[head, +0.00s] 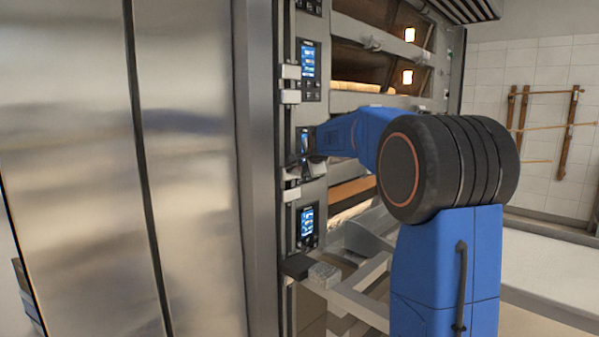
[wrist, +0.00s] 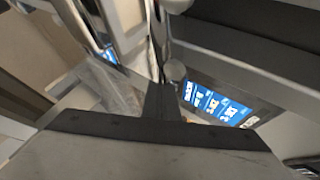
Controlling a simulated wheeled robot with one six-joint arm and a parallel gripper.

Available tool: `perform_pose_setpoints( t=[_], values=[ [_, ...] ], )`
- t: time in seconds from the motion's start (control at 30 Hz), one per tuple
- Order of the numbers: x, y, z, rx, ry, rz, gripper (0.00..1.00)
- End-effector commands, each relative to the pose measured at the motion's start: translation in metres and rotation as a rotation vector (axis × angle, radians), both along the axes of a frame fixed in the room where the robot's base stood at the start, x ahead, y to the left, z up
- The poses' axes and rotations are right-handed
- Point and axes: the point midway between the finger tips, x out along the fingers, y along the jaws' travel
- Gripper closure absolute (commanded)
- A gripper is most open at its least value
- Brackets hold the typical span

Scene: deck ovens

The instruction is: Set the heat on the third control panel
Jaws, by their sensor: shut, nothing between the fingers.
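Several control panels with blue screens run down a steel post left of the ovens in the head view. Counting from the top of the picture, the third panel (head: 304,138) is partly hidden by my arm; whether others lie above the picture is not shown. My gripper (head: 298,165) is at this panel's lower part, its tips small and partly hidden. In the wrist view, my gripper (wrist: 160,90) is shut and empty, pointing beside a lit panel screen (wrist: 215,104). A round grey knob-like part (wrist: 175,71) is close by the fingertips. I cannot tell whether they touch.
Another panel (head: 310,72) is above and one (head: 307,226) below. A tall steel door (head: 190,150) stands close on the left. Oven decks with lit openings (head: 365,70) lie behind my arm. A rail frame (head: 345,300) juts out below.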

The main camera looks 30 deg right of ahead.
Motion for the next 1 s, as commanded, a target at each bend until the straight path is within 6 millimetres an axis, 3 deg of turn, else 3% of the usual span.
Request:
perform_pose_setpoints(
  t=[1.0],
  values=[
    [0.0079,0.0029,0.0003,0.0,0.0,0.0,1.0]
  ],
)
